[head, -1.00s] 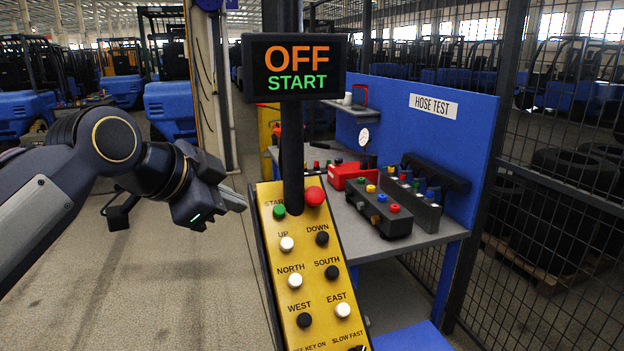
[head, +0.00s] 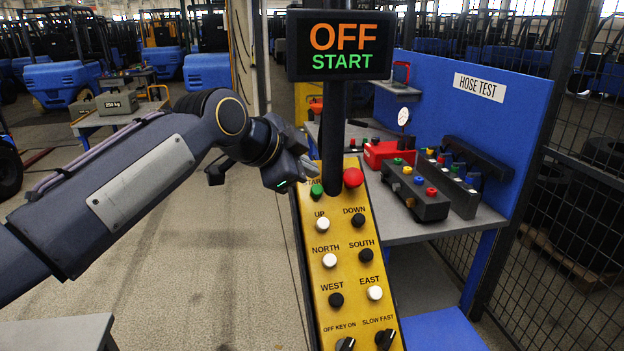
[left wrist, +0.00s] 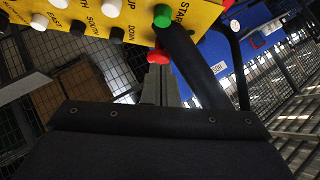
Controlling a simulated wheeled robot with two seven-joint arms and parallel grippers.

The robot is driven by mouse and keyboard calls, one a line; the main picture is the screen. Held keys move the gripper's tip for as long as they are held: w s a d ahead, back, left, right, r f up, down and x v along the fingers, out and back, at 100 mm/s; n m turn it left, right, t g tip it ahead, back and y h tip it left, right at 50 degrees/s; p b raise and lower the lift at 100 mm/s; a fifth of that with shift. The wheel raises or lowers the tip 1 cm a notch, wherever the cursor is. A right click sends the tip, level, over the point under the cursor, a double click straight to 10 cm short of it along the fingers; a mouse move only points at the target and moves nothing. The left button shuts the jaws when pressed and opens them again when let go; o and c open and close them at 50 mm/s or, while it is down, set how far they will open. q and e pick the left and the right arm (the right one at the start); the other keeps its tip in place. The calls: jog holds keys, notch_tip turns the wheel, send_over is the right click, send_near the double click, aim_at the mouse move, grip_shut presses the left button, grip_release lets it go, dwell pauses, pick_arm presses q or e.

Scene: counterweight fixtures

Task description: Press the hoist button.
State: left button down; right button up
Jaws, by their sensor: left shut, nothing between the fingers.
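A yellow control pendant (head: 345,275) stands tilted in the middle of the head view. It has a green START button (head: 317,190), a red mushroom button (head: 353,178), a white UP button (head: 322,224) and a black DOWN button (head: 358,220); no label reads "hoist". A display (head: 340,46) above it reads OFF in orange and START in green. My left gripper (head: 310,166) is shut and empty, just above and left of the green button in the picture; I cannot tell whether it touches. The left wrist view shows the green button (left wrist: 162,15) beyond the fingers (left wrist: 158,88).
A dark post rises from the pendant's top to the display. A bench (head: 440,232) with a red box (head: 388,153) and a black button box (head: 415,192) is behind right. A wire fence (head: 575,260) bounds the right side. Floor on the left is mostly open.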

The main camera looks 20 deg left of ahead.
aim_at(316, 189)
pick_arm(q)
jog(key=w+f, duration=0.1)
jog(key=f, duration=0.1)
jog(key=w+f, duration=0.2)
jog(key=shift+w+a+f+p, duration=0.1)
jog(key=shift+w+a+p, duration=0.1)
jog(key=shift+w+p, duration=0.15)
jog(key=shift+w+a+f, duration=0.15)
jog(key=shift+a+f, duration=0.1)
jog(key=shift+f, duration=0.25)
jog(key=shift+w+a+f+b, duration=0.2)
jog(key=shift+f+b, duration=0.2)
jog(key=shift+b, duration=0.15)
jog(key=shift+w+a+f+b, duration=0.15)
jog(key=shift+w+f+b, duration=0.05)
jog(key=shift+f+b, duration=0.25)
jog(key=shift+r, duration=0.2)
